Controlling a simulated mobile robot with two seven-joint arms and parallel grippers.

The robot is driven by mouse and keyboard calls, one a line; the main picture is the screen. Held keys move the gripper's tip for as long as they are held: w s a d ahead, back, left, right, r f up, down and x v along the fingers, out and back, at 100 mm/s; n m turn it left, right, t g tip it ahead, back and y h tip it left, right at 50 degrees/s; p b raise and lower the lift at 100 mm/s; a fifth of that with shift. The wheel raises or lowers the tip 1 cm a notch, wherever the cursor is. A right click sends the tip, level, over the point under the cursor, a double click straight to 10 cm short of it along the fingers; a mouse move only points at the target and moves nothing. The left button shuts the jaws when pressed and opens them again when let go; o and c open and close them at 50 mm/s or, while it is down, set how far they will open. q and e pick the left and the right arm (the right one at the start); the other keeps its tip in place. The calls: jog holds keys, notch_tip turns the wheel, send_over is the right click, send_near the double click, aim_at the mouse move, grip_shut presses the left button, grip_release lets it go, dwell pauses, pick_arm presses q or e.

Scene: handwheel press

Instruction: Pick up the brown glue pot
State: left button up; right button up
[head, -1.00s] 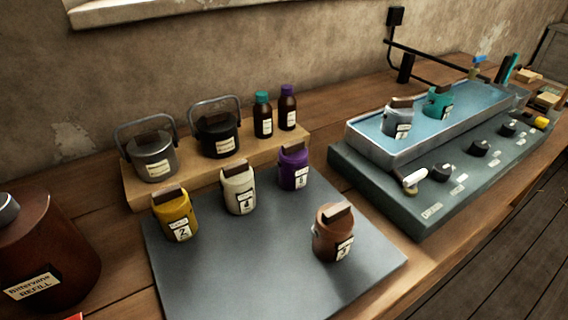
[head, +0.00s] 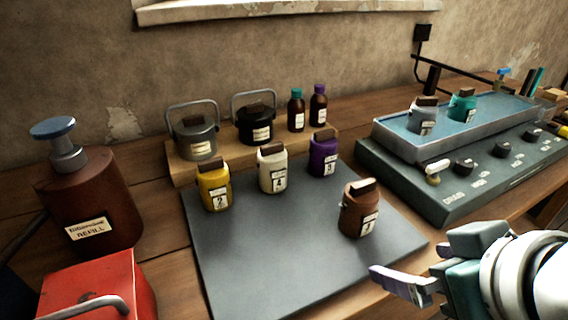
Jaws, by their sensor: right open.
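The brown glue pot (head: 359,211) stands upright on the dark grey mat (head: 290,262), near its right edge. It has a dark brown block-shaped handle on its lid and a white number label on its front. My right gripper (head: 405,275) is at the lower right, in front of and to the right of the brown pot, apart from it. It is open, and nothing shows between its fingers. Part of the gripper and its arm run out of the frame. My left gripper is not in view.
A yellow pot (head: 214,189), a cream pot (head: 272,171) and a purple pot (head: 322,156) stand behind on the mat. A blue-water bath (head: 450,128) on a control unit is at right. A red box (head: 98,285) and refill bottle (head: 95,200) are at left. The mat's front is clear.

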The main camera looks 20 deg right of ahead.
aim_at(366, 198)
jog(key=w+d+f+t+b, duration=0.1)
jog(key=w+f+t+b, duration=0.1)
jog(key=w, duration=0.3)
jog(key=w+d+f+t+b, duration=0.1)
jog(key=w+d, duration=0.1)
jog(key=w, duration=0.4)
jog(key=w+d+f+m+t+b, duration=0.1)
jog(key=w+f+t+b, duration=0.1)
jog(key=w, duration=0.4)
jog(key=shift+d+f+t+h+b, duration=0.25)
jog(key=shift+f+t+h+b, duration=0.05)
jog(key=shift+f, duration=0.05)
jog(key=shift+c, duration=0.2)
grip_shut()
